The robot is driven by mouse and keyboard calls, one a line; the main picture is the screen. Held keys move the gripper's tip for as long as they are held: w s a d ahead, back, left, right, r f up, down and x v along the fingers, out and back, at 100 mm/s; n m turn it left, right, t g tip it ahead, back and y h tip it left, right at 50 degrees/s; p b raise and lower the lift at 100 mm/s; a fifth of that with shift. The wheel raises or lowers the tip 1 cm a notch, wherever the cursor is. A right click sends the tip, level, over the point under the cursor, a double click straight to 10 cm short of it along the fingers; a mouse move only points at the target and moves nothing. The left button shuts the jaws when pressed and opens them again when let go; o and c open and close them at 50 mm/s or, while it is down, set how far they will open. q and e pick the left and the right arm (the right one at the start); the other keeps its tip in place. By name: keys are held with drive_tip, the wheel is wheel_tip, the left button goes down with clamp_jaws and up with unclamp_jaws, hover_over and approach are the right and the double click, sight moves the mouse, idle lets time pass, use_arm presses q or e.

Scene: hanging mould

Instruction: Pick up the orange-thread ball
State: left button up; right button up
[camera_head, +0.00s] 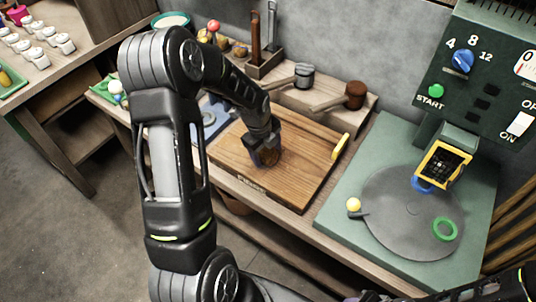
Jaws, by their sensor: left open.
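My left arm crosses the left half of the head view, and its gripper (265,156) points down over the wooden board (305,160). The gripper is open. A small brownish rounded shape shows at its fingertips, low on the board. It may be the orange-thread ball, but the fingers hide most of it and I cannot tell for sure. I also cannot tell whether the fingers touch it. Part of my right arm (485,290) shows at the bottom right edge; its gripper is out of view.
A yellow handle (340,147) lies on the board's right edge. Two dark-headed mallets (355,95) (304,75) lie behind the board.

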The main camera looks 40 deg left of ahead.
sight(267, 149)
use_arm(q)
drive_tip(key=c, duration=1.2)
drive_tip(key=shift+c, duration=0.2)
wheel_tip(267, 149, up, 10)
drive_tip(key=shift+r+b, duration=0.1)
drive_tip(key=shift+b, duration=0.5)
drive_tip(key=w+d+r+n+g+y, duration=0.1)
drive_tip(key=w+d+n, duration=0.1)
drive_tip(key=d+n, duration=0.6)
drive_tip(key=w+d+r+n+g+y, duration=0.1)
drive_tip(key=w+d+n, duration=0.1)
drive_tip(key=d+n, duration=0.7)
drive_tip(key=n, duration=0.3)
drive_tip(key=shift+d+r+y, duration=0.15)
drive_tip(key=shift+d+y, duration=0.05)
drive_tip(key=shift+y, duration=0.1)
drive_tip(key=shift+w+r, duration=0.1)
